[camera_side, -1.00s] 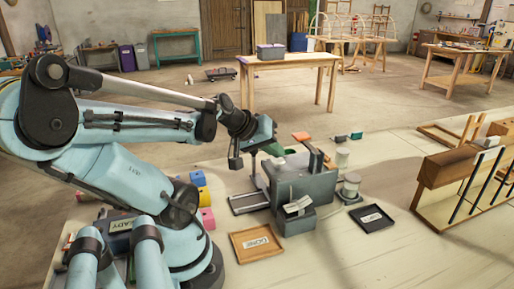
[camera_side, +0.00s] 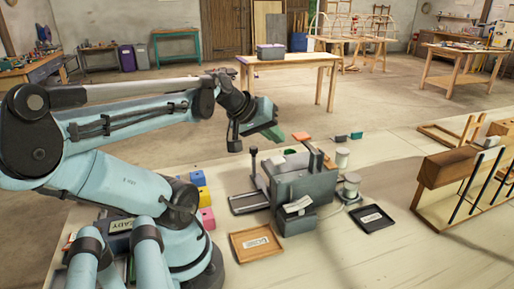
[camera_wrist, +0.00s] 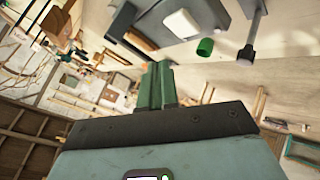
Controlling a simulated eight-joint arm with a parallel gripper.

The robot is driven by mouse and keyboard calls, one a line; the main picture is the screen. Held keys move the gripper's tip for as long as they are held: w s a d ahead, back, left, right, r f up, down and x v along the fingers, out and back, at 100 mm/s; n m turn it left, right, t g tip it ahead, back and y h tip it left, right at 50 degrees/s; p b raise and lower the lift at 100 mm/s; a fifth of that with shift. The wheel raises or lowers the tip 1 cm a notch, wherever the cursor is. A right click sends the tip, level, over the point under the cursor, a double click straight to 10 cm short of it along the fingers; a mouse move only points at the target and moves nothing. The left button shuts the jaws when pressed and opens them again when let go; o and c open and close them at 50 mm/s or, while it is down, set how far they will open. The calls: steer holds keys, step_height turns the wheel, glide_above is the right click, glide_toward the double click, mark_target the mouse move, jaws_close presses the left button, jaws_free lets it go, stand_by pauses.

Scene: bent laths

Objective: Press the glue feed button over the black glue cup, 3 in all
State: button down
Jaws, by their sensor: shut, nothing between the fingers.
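My gripper (camera_side: 277,134) is raised above the back of a grey machine (camera_side: 302,188) on the bench, its green fingers pointing right and down. In the wrist view my gripper (camera_wrist: 154,84) shows its green fingers together with nothing between them. A black-knobbed lever (camera_side: 253,153) stands at the machine's left side, below and apart from my gripper. It also shows in the wrist view (camera_wrist: 246,53). A green cup-like piece (camera_wrist: 206,47) is near the machine. I cannot make out the glue feed button or a black glue cup for certain.
A wooden tray (camera_side: 257,257) lies in front of the machine and a black tray (camera_side: 371,229) to its right. White spools (camera_side: 351,184) stand beside the machine. Coloured blocks (camera_side: 206,217) sit near my base. A wooden rack (camera_side: 450,168) is at far right.

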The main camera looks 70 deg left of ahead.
mark_target(274, 160)
steer(key=shift+r, duration=1.15)
stand_by(1.7)
step_height(274, 160, up, 4)
steer(key=shift+f, duration=0.1)
steer(key=shift+f, duration=0.1)
stand_by(0.3)
steer(key=shift+f, duration=4.3)
steer(key=shift+f, duration=0.2)
steer(key=shift+f, duration=0.25)
